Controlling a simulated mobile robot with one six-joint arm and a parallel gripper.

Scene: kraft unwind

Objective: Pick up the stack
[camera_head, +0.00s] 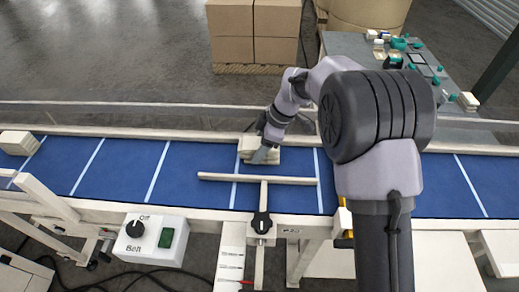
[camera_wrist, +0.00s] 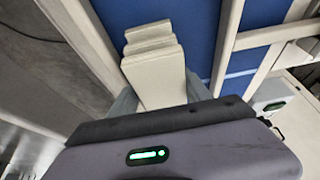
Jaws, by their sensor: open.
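A cream-coloured stack of flat pieces (camera_head: 246,143) lies on the blue conveyor belt near its far rail, partly hidden by my gripper. My gripper (camera_head: 264,154) is over the stack from the right. In the wrist view the stack (camera_wrist: 154,62) shows stepped, uneven layers at its far end. There my gripper (camera_wrist: 160,92) is open, with one finger on each side of the stack's near part. I cannot tell whether the fingers touch it. A second similar stack (camera_head: 17,143) lies on the belt at the far left.
The belt (camera_head: 120,168) has white cross lines and pale rails. A T-shaped wooden bar (camera_head: 255,178) crosses just in front of the stack. A belt switch box (camera_head: 151,237) stands at the front. Cardboard boxes (camera_head: 253,32) and a grey table with small items (camera_head: 440,75) stand behind.

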